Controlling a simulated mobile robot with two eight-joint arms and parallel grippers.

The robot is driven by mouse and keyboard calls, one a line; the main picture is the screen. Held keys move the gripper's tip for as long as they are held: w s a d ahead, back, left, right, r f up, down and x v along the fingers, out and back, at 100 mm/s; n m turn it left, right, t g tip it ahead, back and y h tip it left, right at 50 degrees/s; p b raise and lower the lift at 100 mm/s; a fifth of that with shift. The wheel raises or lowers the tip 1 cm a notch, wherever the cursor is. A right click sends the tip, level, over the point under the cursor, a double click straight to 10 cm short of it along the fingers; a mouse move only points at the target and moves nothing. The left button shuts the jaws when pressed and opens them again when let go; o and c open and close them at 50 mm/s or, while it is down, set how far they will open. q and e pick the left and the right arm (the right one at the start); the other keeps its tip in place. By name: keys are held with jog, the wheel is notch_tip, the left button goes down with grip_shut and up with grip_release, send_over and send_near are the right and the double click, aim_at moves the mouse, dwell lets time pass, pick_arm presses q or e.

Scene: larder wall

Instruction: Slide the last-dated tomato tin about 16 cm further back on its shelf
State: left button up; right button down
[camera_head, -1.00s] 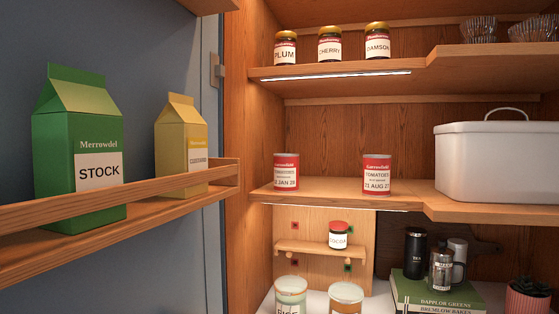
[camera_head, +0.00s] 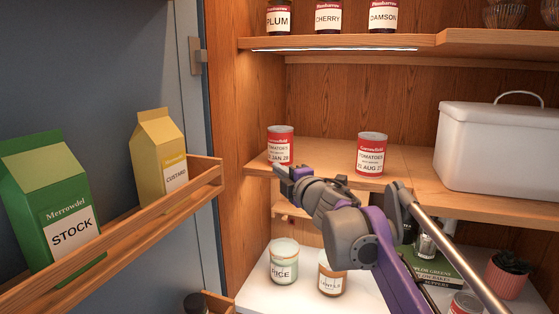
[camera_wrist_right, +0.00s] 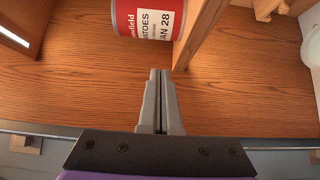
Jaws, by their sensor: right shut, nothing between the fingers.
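Two red-and-white tomato tins stand upright on the middle shelf (camera_head: 330,150). The left tin (camera_head: 280,145) reads JAN 28, the later date; the right tin (camera_head: 372,155) reads 31 AUG 27. My right gripper (camera_head: 283,172) is in front of the JAN 28 tin, near the shelf's front edge, and covers part of the shelf edge there. In the right wrist view, the gripper's fingers (camera_wrist_right: 161,85) are shut together and empty, pointing at the JAN 28 tin (camera_wrist_right: 150,18) with a gap between. My left gripper is not in view.
Shelf behind both tins looks clear. A white bin (camera_head: 495,150) stands at the right. The cupboard's left side wall (camera_head: 240,110) is close to the JAN 28 tin. The open door's rack holds a stock carton (camera_head: 45,205) and a custard carton (camera_head: 160,155).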

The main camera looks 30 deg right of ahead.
aim_at(283, 158)
jog(key=w+d, duration=0.1)
jog(key=w, duration=0.1)
jog(key=w+d, duration=0.1)
jog(key=w, duration=0.1)
jog(key=w+d, duration=0.1)
jog(key=shift+w+d+p, duration=0.15)
jog(key=shift+w+p, duration=0.2)
jog(key=shift+w, duration=0.05)
jog(key=shift+d, duration=0.1)
jog(key=shift+w+d+r+p, duration=0.15)
jog(key=shift+w+d+p, duration=0.45)
jog(key=shift+w+d, duration=0.4)
jog(key=shift+w+d+f, duration=0.2)
jog(key=shift+s, duration=0.1)
jog(key=shift+s, duration=0.1)
